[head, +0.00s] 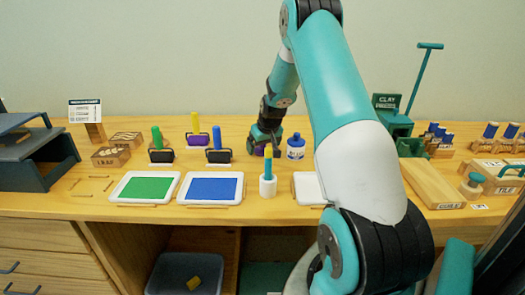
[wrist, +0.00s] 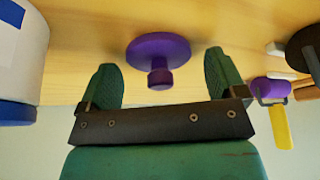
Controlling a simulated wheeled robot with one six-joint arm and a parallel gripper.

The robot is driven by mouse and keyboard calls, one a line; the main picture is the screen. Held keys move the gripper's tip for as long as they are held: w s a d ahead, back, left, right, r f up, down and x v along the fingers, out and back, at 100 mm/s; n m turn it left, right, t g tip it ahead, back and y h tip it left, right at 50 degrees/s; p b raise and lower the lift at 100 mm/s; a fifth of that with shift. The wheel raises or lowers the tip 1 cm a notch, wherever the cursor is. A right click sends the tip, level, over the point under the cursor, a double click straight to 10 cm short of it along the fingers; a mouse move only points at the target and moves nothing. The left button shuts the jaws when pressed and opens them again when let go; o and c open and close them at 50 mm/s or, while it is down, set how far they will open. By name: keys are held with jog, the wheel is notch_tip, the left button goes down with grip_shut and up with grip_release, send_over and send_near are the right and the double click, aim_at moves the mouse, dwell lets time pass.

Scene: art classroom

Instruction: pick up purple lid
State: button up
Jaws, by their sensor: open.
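The purple lid (wrist: 158,50) is a round disc with a knob and lies on the wooden table in the wrist view. Its knob points toward my gripper (wrist: 160,62). My gripper is open, with one green finger on each side of the knob and visible gaps between. Nothing is held. In the head view my gripper (head: 265,142) is low over the back of the table. Only a little of the purple lid (head: 268,152) shows there, behind a white holder and the fingers.
A white jar with blue trim (head: 296,148) stands close right of my gripper. A white holder with a stick (head: 268,186) stands in front. Rollers with upright handles (head: 218,156) stand to the left. Green and blue trays (head: 178,202) lie at the front left.

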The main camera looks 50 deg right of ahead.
jog(key=shift+c, duration=0.5)
jog(key=c, duration=0.9)
jog(key=shift+r, duration=0.1)
